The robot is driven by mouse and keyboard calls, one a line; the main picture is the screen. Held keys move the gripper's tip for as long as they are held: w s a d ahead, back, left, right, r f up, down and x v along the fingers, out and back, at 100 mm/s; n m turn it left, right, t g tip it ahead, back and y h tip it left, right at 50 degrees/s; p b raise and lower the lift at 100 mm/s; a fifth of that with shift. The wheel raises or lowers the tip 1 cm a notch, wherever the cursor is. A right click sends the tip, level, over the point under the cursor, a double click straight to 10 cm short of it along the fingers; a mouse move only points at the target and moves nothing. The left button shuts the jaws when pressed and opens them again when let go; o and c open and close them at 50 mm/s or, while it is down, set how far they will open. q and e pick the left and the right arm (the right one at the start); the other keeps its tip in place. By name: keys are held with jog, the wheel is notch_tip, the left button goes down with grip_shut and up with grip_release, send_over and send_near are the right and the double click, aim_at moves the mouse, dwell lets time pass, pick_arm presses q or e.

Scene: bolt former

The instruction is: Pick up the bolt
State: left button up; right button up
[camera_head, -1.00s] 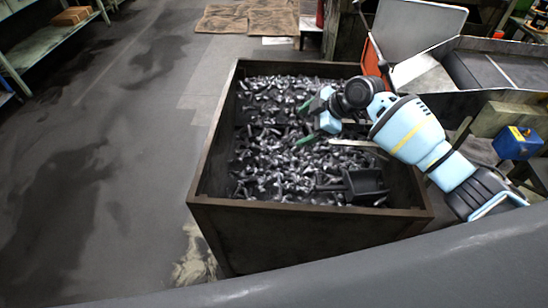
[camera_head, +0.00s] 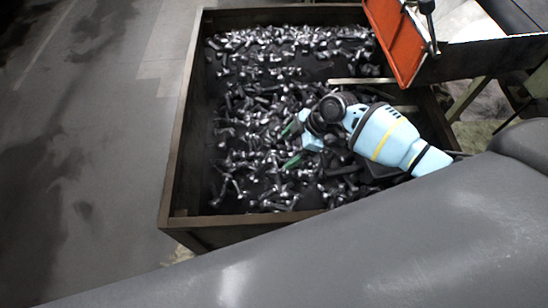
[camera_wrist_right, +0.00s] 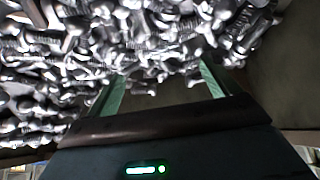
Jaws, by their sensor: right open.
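Many loose metal bolts (camera_head: 250,125) lie in a jumbled heap inside a large dark bin (camera_head: 178,125); no single bolt stands out as the target. My right gripper (camera_head: 290,146) is over the middle of the heap, its two green fingers spread apart. In the right wrist view the fingers (camera_wrist_right: 164,86) are open, with the bolts (camera_wrist_right: 110,40) in front of and beyond their tips. One bolt (camera_wrist_right: 145,87) shows in the gap between the fingers; contact cannot be told. Nothing is visibly held. My left gripper is out of view.
The bin's brown rim and walls surround the heap. A pale bar (camera_head: 362,81) crosses the bin behind my right wrist. A dark tray-like piece (camera_head: 378,172) lies under my forearm. An orange-red panel (camera_head: 396,45) stands at the back right. Floor at left is clear.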

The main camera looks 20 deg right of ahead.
aim_at(273, 160)
jog(key=shift+x, duration=1.05)
jog(key=x, duration=0.4)
jog(key=shift+a+f, duration=0.1)
jog(key=shift+f, duration=0.05)
jog(key=c, duration=1.2)
jog(key=shift+w+r, duration=0.1)
jog(key=shift+r, duration=0.6)
notch_tip(273, 160, up, 3)
jog(key=shift+f, duration=0.15)
jog(key=s+d, duration=0.1)
jog(key=s, duration=0.4)
jog(key=s+d, duration=0.1)
jog(key=s, duration=0.4)
jog(key=s+d+r+p, duration=0.1)
jog(key=s, duration=0.4)
jog(key=shift+s+d, duration=0.35)
